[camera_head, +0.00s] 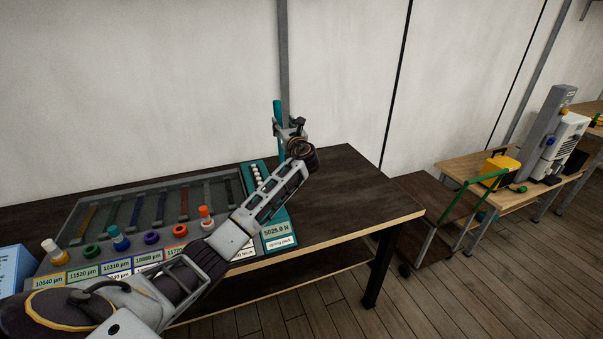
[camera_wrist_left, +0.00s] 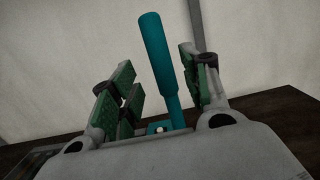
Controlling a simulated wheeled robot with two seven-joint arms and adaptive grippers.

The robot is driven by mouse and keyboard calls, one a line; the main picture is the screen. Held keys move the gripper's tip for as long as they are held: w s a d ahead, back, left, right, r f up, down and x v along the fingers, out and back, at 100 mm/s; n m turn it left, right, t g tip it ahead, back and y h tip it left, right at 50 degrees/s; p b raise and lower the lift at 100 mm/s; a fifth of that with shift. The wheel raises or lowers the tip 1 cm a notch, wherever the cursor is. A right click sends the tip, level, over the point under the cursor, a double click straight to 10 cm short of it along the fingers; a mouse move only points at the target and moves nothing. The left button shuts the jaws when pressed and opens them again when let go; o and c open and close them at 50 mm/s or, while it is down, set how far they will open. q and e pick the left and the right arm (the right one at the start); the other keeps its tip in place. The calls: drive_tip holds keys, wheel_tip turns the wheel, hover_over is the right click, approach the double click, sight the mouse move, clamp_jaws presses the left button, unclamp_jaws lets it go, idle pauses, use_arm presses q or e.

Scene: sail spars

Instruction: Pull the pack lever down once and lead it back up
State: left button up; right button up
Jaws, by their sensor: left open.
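The pack lever (camera_head: 278,113) is a teal upright handle at the back of the teal spring pack unit (camera_head: 281,229), whose display reads 5025.0 N. My left gripper (camera_head: 291,128) is at the lever, its arm reaching over the unit from the lower left. In the left wrist view the lever (camera_wrist_left: 158,60) rises between the green-padded fingers of my left gripper (camera_wrist_left: 160,92), with a visible gap on its right side. The gripper is open. The lever's foot is partly hidden behind the gripper's body. My right gripper does not show.
Left of the unit is a grey tray (camera_head: 66,219) with coloured strips, capped knobs and labels in µm. A blue box (camera_head: 14,266) stands at the far left. The table (camera_head: 350,195) is bare on the right. A cart and a second table with a machine (camera_head: 548,135) stand beyond.

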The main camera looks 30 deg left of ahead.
sight(279, 118)
use_arm(q)
drive_tip(key=shift+b+x, duration=1.1)
drive_tip(key=shift+x, duration=0.85)
drive_tip(key=shift+b+x, duration=1.15)
drive_tip(key=shift+x, duration=0.15)
clamp_jaws()
drive_tip(key=shift+s+d, duration=0.1)
